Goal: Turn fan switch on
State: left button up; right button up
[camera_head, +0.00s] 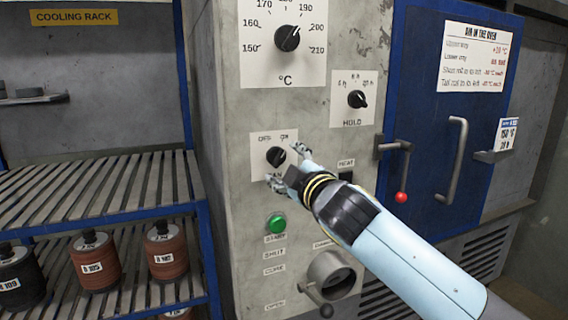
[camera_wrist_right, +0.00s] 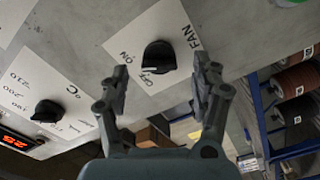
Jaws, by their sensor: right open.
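The fan switch (camera_head: 275,157) is a black rotary knob on a white plate marked OFF, ON and FAN, on the grey control panel. In the right wrist view the knob (camera_wrist_right: 158,55) shows whole, with its white mark toward the OFF label. My right gripper (camera_head: 289,167) is open in front of the plate. In the wrist view its two fingers (camera_wrist_right: 162,72) stand apart, one on each side of the knob, with no clear contact. In the head view the gripper covers part of the FAN label. My left gripper is not in view.
Above are the temperature dial (camera_head: 287,38) and the HOLD knob (camera_head: 357,99). A green start button (camera_head: 277,224) and a round fitting with a lever (camera_head: 331,275) sit below. The blue oven door (camera_head: 430,110) is right; cooling racks (camera_head: 100,190) with disc stacks are left.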

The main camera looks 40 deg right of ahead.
jog(key=v, duration=1)
jog(key=shift+w+d, duration=0.1)
